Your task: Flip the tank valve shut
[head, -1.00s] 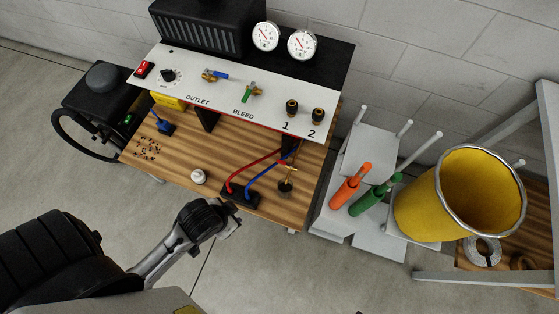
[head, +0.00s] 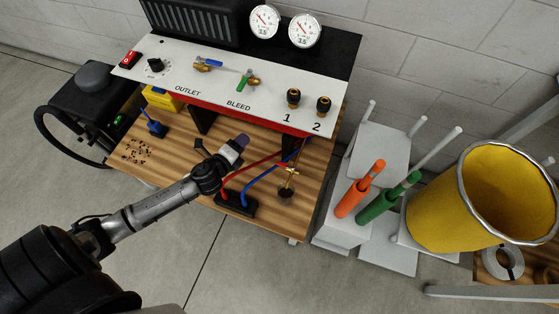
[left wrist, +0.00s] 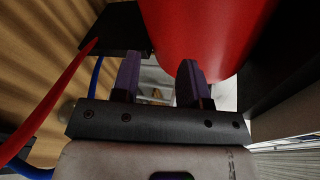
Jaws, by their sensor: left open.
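My left gripper (head: 240,143) is over the wooden bench, below the front edge of the control panel. In the left wrist view its two purple fingers (left wrist: 158,82) are apart with nothing between them. The red tank (head: 232,120) shows as a strip under the panel. In the left wrist view the tank (left wrist: 205,35) fills the top, just beyond the fingertips. A small brass fitting with red on it (head: 289,170) stands right of the gripper, apart from it. I cannot tell whether it is the tank valve. My right gripper is out of view.
A red hose (head: 248,168) and a blue hose (head: 262,180) run close to the gripper's right. The panel (head: 185,75) overhangs the bench, with blue and green valve handles, gauges and two knobs. A yellow bucket (head: 440,215) and orange and green handled tools stand at the right.

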